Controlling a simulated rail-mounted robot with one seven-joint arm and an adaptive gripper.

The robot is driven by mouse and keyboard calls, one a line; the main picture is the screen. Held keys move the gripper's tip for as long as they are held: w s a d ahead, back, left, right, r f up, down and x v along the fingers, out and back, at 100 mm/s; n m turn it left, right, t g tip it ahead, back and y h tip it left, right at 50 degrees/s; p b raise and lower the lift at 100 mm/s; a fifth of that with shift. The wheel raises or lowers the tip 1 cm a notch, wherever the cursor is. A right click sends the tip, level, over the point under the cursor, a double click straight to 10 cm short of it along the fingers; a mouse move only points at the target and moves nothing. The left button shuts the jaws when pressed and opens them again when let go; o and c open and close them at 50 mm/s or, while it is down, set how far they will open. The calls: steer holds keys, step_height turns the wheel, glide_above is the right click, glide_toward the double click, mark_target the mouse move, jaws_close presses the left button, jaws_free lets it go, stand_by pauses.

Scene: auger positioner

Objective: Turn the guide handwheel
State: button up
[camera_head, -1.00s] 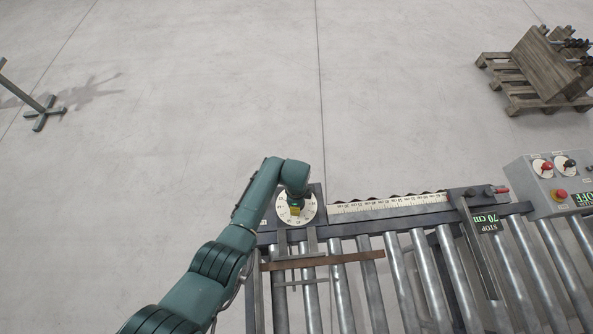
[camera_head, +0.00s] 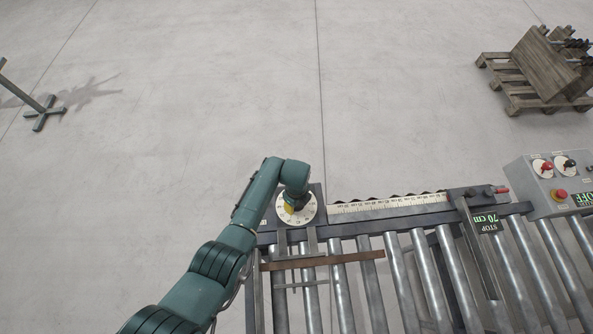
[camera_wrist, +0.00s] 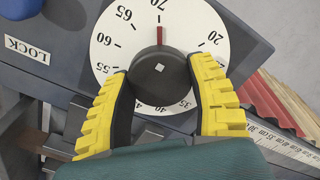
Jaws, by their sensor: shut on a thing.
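The guide handwheel is a round black knob (camera_wrist: 158,79) in the middle of a white numbered dial (camera_wrist: 122,48) in the wrist view. A red pointer (camera_wrist: 160,36) on it points at about 70. My gripper (camera_wrist: 159,69) has its yellow fingers on both sides of the knob and is shut on it. In the head view the dial (camera_head: 309,212) is at the left end of the roller table, partly hidden under my wrist. My gripper (camera_head: 290,208) shows there only as a bit of yellow, and the knob is hidden.
A ruler (camera_head: 388,204) runs right from the dial to a stop unit (camera_head: 486,223) reading 70 cm. A LOCK label (camera_wrist: 28,49) is beside the dial. A control box (camera_head: 556,184) stands at the right.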

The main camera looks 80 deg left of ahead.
steer(key=shift+s+d+f, duration=0.1)
steer(key=shift+f, duration=0.05)
steer(key=o, duration=1.3)
steer(key=shift+c, duration=0.2)
step_height(320, 180, up, 12)
